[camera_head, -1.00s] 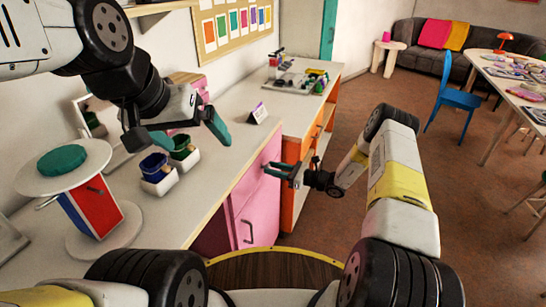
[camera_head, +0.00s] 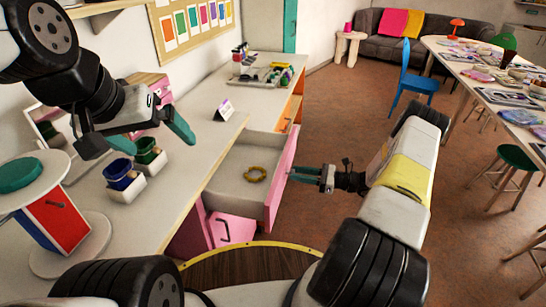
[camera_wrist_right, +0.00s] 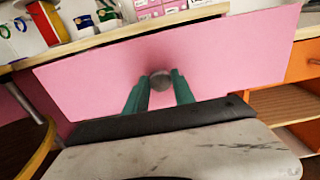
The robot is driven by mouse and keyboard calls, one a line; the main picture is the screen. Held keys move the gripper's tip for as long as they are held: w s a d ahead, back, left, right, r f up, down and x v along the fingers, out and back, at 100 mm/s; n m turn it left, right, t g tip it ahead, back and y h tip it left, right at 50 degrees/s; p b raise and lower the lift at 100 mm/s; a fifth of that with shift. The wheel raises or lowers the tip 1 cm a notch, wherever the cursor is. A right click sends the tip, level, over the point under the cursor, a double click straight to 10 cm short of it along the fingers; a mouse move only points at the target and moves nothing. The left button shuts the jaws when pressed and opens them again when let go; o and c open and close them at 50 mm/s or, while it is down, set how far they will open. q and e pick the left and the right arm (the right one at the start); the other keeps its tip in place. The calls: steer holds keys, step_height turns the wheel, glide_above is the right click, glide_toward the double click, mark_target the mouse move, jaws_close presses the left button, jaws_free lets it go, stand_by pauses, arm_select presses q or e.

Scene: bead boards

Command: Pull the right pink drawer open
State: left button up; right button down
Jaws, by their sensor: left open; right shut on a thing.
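The right pink drawer (camera_head: 283,178) is pulled out from under the white counter, and its inside shows. A yellow-brown ring (camera_head: 255,174) lies on the drawer's floor. My right gripper (camera_head: 300,174) is at the outer face of the drawer front. In the right wrist view its green fingers (camera_wrist_right: 160,84) are shut on a round grey knob (camera_wrist_right: 160,79) on the pink front. My left gripper (camera_head: 140,138) is open and empty above the counter, near the blue and green cups.
A blue cup (camera_head: 120,174) and a green cup (camera_head: 146,150) stand in white holders on the counter (camera_head: 185,165). A round stand with a red and blue body (camera_head: 60,218) is at the left. A pink cabinet door (camera_head: 232,229) is below the drawer. Open floor lies right of the drawer.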

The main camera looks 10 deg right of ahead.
steer(key=v, duration=0.7)
steer(key=shift+d, duration=0.2)
steer(key=c, duration=1.1)
jaws_free()
steer(key=shift+o, duration=0.2)
steer(key=v, duration=0.7)
steer(key=shift+s+d, duration=0.2)
steer(key=shift+d, duration=0.15)
steer(key=shift+r, duration=0.1)
